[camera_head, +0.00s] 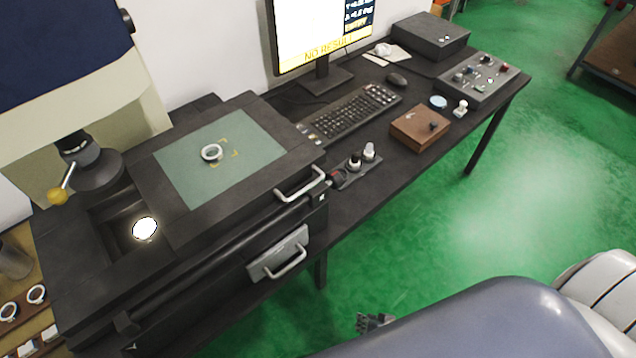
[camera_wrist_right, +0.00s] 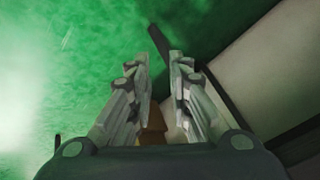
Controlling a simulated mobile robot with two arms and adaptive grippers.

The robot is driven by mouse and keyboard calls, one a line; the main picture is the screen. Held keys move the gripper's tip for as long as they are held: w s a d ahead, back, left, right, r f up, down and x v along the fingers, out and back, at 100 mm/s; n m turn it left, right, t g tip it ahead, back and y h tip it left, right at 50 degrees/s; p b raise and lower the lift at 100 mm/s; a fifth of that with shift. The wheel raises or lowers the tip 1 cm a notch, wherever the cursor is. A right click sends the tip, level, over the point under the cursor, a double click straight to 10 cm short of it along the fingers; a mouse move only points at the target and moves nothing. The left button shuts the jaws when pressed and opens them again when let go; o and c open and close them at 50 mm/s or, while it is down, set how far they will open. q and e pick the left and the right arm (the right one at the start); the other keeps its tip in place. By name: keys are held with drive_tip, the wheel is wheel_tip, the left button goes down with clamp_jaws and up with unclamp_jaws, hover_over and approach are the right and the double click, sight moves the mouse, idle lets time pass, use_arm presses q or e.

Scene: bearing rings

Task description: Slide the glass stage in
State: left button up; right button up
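The glass stage (camera_head: 235,136) is a greenish plate in a dark frame on the measuring machine. It sits to the right of the lens column, with a lit round spot (camera_head: 145,229) uncovered at its left. A silver handle (camera_head: 300,184) is on the stage's right front edge. My right gripper (camera_head: 375,322) shows small at the bottom, over the floor, well apart from the handle. In the right wrist view its fingers (camera_wrist_right: 160,80) are apart with nothing between them. My left gripper is not in view.
A second handle (camera_head: 281,264) sits on a grey plate lower on the machine's front. The desk right of the stage holds a keyboard (camera_head: 350,113), brown box (camera_head: 419,127), small knobs (camera_head: 361,157) and control panel (camera_head: 479,77). Green floor before the desk is clear.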

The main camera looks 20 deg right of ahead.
drive_tip(key=w+r+m+t, duration=0.2)
drive_tip(key=w+r+m, duration=0.1)
drive_tip(key=w+r, duration=0.5)
drive_tip(key=m+t+y, duration=0.4)
drive_tip(key=m+t, duration=0.2)
drive_tip(key=t, duration=0.1)
approach(315, 185)
drive_tip(key=w, duration=0.1)
drive_tip(key=p+x, duration=0.3)
drive_tip(key=x, duration=0.6)
drive_tip(key=shift+w+a+f, duration=0.2)
drive_tip(key=shift+w+a, duration=0.05)
drive_tip(key=shift+w, duration=0.05)
clamp_jaws()
